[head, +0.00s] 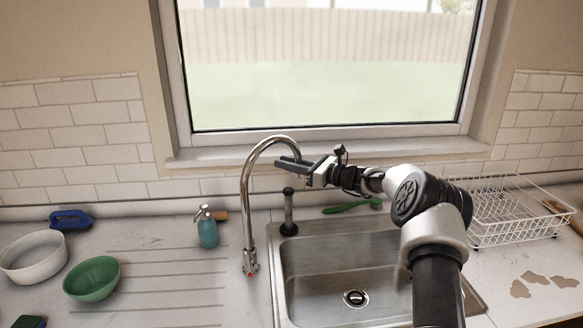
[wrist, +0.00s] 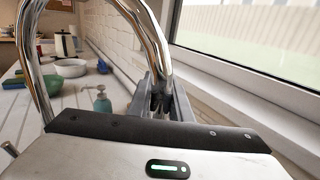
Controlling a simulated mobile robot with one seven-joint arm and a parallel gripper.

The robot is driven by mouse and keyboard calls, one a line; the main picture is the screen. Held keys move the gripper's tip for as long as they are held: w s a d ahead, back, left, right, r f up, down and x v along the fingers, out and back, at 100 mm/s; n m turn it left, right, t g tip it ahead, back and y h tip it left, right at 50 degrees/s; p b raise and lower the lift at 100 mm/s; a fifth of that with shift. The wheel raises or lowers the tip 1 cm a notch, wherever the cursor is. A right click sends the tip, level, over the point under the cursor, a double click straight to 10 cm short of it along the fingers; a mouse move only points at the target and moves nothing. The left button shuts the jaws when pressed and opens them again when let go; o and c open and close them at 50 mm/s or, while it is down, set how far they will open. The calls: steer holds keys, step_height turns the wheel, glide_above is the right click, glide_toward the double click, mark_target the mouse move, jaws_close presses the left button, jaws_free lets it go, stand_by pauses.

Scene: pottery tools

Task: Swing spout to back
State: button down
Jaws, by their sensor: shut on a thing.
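The chrome spout (head: 246,195) is a tall arch rising from the counter just left of the sink. Small metal fittings and a red dot show at its foot. The arch bends over to the right and back, toward the window side. My gripper (head: 280,162) reaches in from the right and is shut on the spout's descending end, under the arch. In the wrist view, the spout (wrist: 155,42) comes down between the two fingers of my gripper (wrist: 163,97). The other leg of the arch stands at left there. The spout's outlet is hidden by the fingers.
The steel sink (head: 330,265) lies below my arm. A dark-topped upright cylinder (head: 288,205) stands at its back left corner. A teal bottle (head: 207,232) and green bowl (head: 93,280) are left. A wire rack (head: 510,212) is right. The window sill (head: 330,150) is close behind.

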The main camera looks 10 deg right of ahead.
steer(key=shift+s+a+f, duration=0.15)
steer(key=shift+a, duration=0.85)
steer(key=c, duration=2)
jaws_free()
steer(key=shift+c, duration=0.2)
steer(key=o, duration=0.4)
steer(key=shift+s+a, duration=0.1)
steer(key=shift+a, duration=0.15)
steer(key=shift+d, duration=0.15)
steer(key=shift+d, duration=0.1)
steer(key=b+v, duration=0.1)
steer(key=v, duration=1.6)
steer(key=shift+d+b, duration=0.35)
steer(key=shift+c, duration=0.4)
